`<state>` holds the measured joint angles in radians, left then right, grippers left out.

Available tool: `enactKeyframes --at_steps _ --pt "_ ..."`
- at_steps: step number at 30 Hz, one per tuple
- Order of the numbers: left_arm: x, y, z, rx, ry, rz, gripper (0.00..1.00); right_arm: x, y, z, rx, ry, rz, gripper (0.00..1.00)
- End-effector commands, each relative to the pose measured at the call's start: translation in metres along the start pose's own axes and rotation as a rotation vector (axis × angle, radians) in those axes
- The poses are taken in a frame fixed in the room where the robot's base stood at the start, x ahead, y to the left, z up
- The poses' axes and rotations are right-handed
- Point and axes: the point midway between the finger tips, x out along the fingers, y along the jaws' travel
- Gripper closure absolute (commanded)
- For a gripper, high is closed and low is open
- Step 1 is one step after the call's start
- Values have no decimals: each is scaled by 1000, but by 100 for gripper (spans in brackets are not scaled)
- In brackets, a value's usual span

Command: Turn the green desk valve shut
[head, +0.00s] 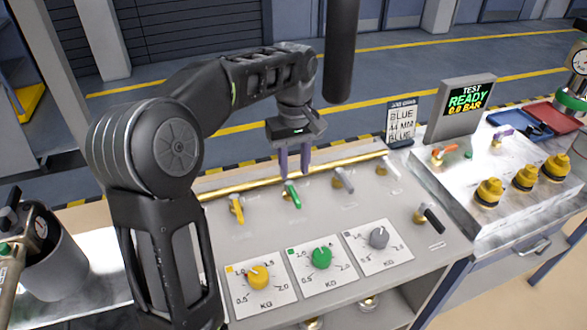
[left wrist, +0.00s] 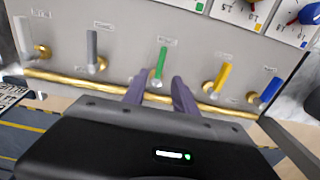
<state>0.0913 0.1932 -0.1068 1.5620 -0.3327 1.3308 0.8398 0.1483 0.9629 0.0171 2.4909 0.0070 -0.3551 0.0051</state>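The green desk valve (head: 292,195) sits on the brass pipe that runs along the back of the grey desk panel. Its green lever points from the pipe toward the front of the desk, across the pipe. My left gripper (head: 294,174) hangs just above and behind the lever, fingers pointing down. In the left wrist view, the green lever (left wrist: 160,64) shows beyond and between the tips of my left gripper (left wrist: 158,84). The two purple fingers are apart with nothing between them, and I see no clear contact with the lever. My right gripper is not in view.
A yellow lever (head: 237,210) and a grey lever (head: 343,181) flank the green one closely. The blue lever (left wrist: 270,91) shows in the left wrist view. Yellow, green and grey dials (head: 378,238) stand toward the front. A screen (head: 466,104) reads TEST READY 0.8 BAR.

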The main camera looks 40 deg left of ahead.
Motion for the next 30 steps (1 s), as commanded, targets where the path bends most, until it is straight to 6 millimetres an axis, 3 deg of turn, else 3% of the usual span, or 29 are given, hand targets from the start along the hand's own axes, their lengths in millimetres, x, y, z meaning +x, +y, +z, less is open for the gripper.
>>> enactKeyframes --at_steps 14,30 --pt "4 0 0 0 0 0 66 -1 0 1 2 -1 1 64" --pt "72 0 0 0 -2 -1 66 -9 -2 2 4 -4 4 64"
